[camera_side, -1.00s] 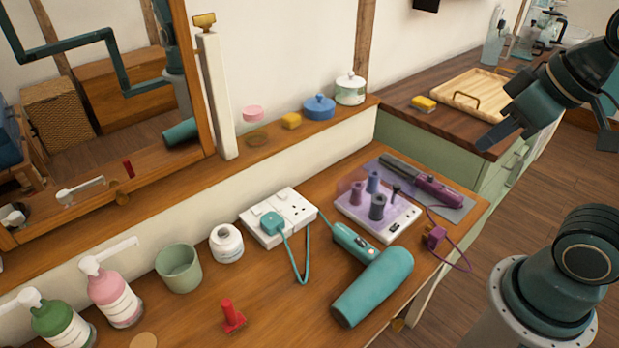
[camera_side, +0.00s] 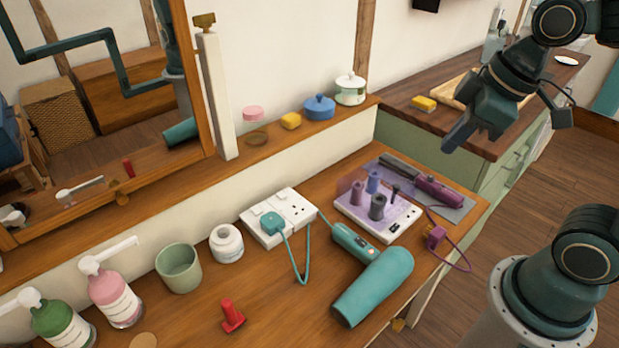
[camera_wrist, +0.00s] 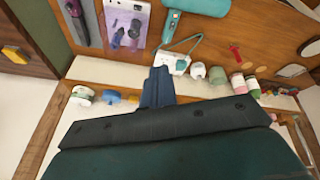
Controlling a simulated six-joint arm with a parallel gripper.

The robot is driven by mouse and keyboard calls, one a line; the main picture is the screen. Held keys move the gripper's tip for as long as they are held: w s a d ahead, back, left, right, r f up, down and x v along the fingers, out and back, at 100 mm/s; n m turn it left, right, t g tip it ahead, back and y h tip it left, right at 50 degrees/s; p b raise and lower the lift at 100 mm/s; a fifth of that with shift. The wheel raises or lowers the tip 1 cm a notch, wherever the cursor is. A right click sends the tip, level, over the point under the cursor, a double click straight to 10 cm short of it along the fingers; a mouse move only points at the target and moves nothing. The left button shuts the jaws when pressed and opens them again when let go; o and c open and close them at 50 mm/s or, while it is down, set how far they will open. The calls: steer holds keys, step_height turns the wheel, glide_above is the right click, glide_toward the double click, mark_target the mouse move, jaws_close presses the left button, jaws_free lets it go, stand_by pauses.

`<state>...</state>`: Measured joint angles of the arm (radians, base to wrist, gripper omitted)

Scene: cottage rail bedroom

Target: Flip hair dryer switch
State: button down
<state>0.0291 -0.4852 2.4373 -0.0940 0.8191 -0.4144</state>
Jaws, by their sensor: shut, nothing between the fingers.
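The teal hair dryer (camera_side: 372,287) lies on the wooden dressing table, its barrel toward the front and its handle (camera_side: 355,243) toward the socket. A small light switch panel (camera_side: 369,252) shows on the handle. Its teal cord runs to a plug (camera_side: 271,224) in the white wall-type socket block (camera_side: 292,212). My gripper (camera_side: 455,142) is shut and empty, raised above and right of the table, well apart from the dryer. In the wrist view the shut fingers (camera_wrist: 158,88) point toward the socket block (camera_wrist: 170,62), and part of the dryer (camera_wrist: 200,6) shows at the top edge.
A red object (camera_side: 231,316), white jar, green cup and pump bottles (camera_side: 115,295) stand left.

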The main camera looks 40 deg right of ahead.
steer(key=w+a+f+n+g+y, duration=0.2)
steer(key=w+f+n+g, duration=0.1)
steer(key=w+f+n, duration=0.7)
steer(key=shift+a+f+n+y, duration=0.3)
steer(key=shift+a+f+n, duration=0.1)
steer(key=shift+f+n, duration=0.85)
steer(key=shift+r, duration=0.1)
glide_above(355, 239)
steer(key=f, duration=1.1)
steer(key=shift+s+d+f, duration=0.35)
steer(key=shift+d, duration=0.05)
steer(key=shift+w+d+f, duration=0.1)
steer(key=shift+w+f, duration=0.1)
steer(key=shift+f, duration=0.7)
steer(key=shift+f+g, duration=0.1)
steer(key=shift+g, duration=0.2)
